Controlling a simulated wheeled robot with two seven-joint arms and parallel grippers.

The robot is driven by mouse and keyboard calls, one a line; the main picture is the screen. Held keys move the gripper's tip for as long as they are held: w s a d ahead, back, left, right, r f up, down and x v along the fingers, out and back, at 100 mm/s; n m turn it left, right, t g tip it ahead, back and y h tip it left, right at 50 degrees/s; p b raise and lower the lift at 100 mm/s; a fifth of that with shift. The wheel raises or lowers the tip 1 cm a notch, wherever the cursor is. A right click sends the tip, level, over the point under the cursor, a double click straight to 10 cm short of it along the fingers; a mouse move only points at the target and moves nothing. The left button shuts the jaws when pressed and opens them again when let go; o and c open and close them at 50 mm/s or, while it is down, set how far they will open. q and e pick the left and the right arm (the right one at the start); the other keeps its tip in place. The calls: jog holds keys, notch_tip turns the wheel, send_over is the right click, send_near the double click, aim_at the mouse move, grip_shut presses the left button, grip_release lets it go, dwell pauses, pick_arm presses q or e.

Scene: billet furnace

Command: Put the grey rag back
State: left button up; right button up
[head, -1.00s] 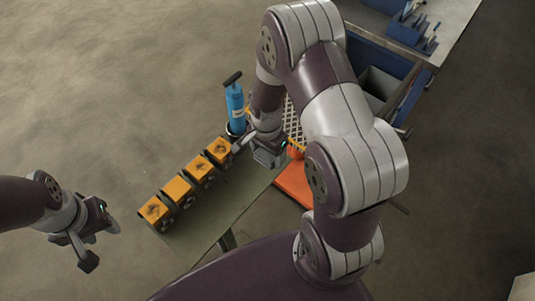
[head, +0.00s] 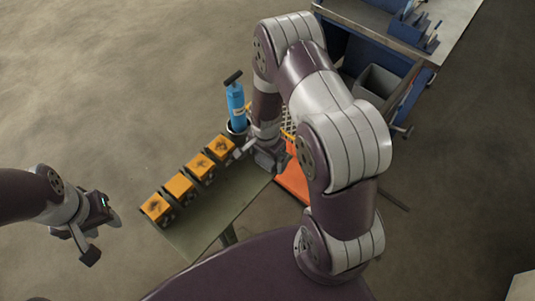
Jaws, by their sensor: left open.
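I cannot make out a grey rag in the head view. My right gripper (head: 258,157) is over the far right end of the green table (head: 222,205), just right of the row of orange blocks. Its jaws are partly hidden by its own wrist, and I cannot tell whether they are open or hold anything. My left gripper (head: 103,238) is open and empty above the bare floor, left of the table and apart from it.
Several orange blocks (head: 179,187) stand in a row along the table's far edge. A blue pump-like bottle (head: 235,103) stands behind them. An orange platform (head: 294,182) lies right of the table. A blue workbench with a grey bin (head: 379,83) is at upper right, partly behind my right arm.

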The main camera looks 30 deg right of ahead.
jog(key=shift+r, duration=0.25)
notch_tip(320, 180, up, 12)
jog(key=b, duration=0.3)
pick_arm(q)
notch_tip(320, 180, down, 2)
jog(key=shift+w+d+f, duration=0.1)
jog(key=shift+f, duration=0.15)
pick_arm(e)
jog(key=s+a+r+n+t, duration=0.1)
jog(key=s+a+r+n, duration=0.3)
jog(key=s+n, duration=0.4)
jog(key=n, duration=0.5)
jog(key=shift+s+a+r+n, duration=0.15)
jog(key=shift+s+a+n, duration=0.05)
jog(key=shift+s+n, duration=0.1)
pick_arm(q)
jog(key=shift+s, duration=0.2)
pick_arm(e)
jog(key=shift+s+a, duration=0.1)
jog(key=shift+s, duration=0.05)
pick_arm(q)
jog(key=shift+w, duration=0.15)
jog(key=shift+o, duration=0.2)
